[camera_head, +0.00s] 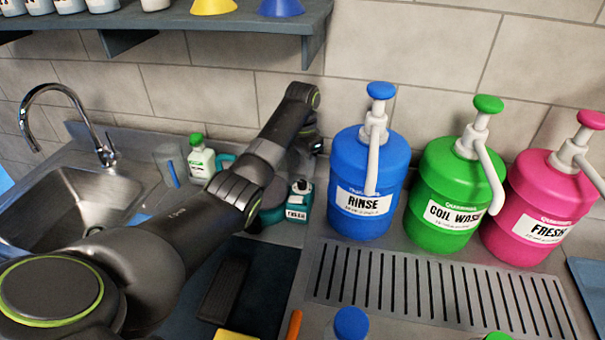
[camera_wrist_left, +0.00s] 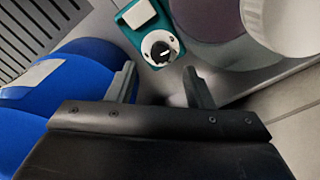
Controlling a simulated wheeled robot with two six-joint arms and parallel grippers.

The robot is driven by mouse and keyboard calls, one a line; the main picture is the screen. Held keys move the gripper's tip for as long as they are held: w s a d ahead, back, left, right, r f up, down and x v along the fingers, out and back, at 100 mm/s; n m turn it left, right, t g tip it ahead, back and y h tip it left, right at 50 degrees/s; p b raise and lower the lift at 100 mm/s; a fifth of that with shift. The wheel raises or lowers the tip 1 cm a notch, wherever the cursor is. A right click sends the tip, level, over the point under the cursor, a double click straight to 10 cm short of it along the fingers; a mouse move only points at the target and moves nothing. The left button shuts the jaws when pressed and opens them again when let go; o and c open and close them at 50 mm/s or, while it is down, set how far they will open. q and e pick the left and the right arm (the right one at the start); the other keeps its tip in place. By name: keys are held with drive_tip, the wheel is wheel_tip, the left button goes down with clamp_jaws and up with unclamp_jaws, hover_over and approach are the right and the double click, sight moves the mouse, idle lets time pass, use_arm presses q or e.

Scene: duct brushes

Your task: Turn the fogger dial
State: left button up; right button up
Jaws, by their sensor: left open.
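The fogger (camera_head: 298,202) is a small teal unit with a white label, standing on the counter left of the blue RINSE jug. In the left wrist view the fogger (camera_wrist_left: 133,32) is at the top centre. Its dial (camera_wrist_left: 160,48) is a white round face with a black knob. My left gripper (camera_wrist_left: 160,76) is open, its two fingers apart, with the dial beyond and between the fingertips. Nothing shows between the fingers. In the head view my left arm reaches over the counter and hides part of the fogger and the surface behind it. My right gripper is not in view.
The blue RINSE jug (camera_head: 361,185) stands close right of the fogger, with green (camera_head: 450,190) and pink (camera_head: 540,210) pump jugs further right. A slotted drain (camera_head: 440,290) lies in front. A white-green bottle (camera_head: 201,162) and the sink (camera_head: 85,205) are left.

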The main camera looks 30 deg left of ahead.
sight(302, 182)
use_arm(q)
wheel_tip(302, 182, down, 5)
drive_tip(key=shift+r+p, duration=0.1)
drive_tip(key=shift+p, duration=0.25)
drive_tip(key=shift+f, duration=0.35)
drive_tip(key=c, duration=1)
drive_tip(key=shift+r, duration=0.1)
